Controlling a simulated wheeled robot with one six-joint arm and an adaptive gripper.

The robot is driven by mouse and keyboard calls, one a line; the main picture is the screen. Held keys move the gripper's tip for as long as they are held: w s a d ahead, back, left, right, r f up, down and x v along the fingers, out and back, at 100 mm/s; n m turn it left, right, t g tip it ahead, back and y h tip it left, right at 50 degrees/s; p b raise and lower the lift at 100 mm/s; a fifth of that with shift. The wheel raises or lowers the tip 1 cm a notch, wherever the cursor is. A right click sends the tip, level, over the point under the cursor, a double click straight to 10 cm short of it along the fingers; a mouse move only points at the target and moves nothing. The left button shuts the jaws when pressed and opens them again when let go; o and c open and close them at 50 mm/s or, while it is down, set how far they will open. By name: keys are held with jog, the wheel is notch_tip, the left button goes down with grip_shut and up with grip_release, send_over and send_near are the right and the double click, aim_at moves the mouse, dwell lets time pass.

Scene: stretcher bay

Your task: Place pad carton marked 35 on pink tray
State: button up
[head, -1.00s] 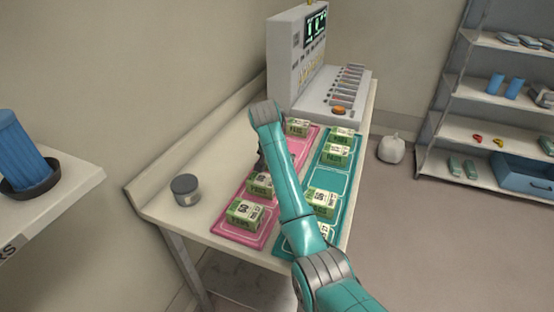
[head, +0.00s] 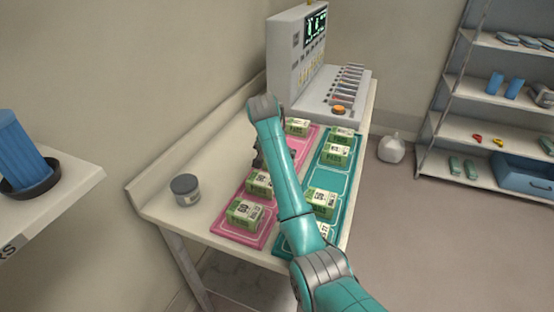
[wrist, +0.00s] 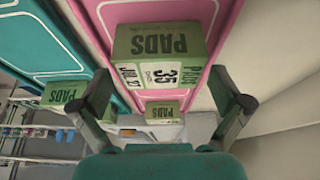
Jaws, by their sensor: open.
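The pad carton marked 35 (wrist: 160,62) is green and white and shows close up in the wrist view, over the pink tray (wrist: 218,12). It appears to rest on the tray. My gripper (wrist: 160,106) is open, its fingers apart on either side of the carton's lower edge in the picture, with gaps visible. In the head view my gripper (head: 261,155) is partly hidden behind my arm, over the pink tray (head: 232,228). I cannot tell which carton there is the one marked 35; my arm hides part of the tray.
Other pad cartons stand on the pink tray (head: 244,213) and on the teal tray (head: 333,182) beside it. A grey jar (head: 185,190) stands on the table's left. A console (head: 312,70) stands at the back. Shelves (head: 480,130) are at right.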

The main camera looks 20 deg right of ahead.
jog(key=v, duration=0.9)
jog(key=shift+r, duration=0.4)
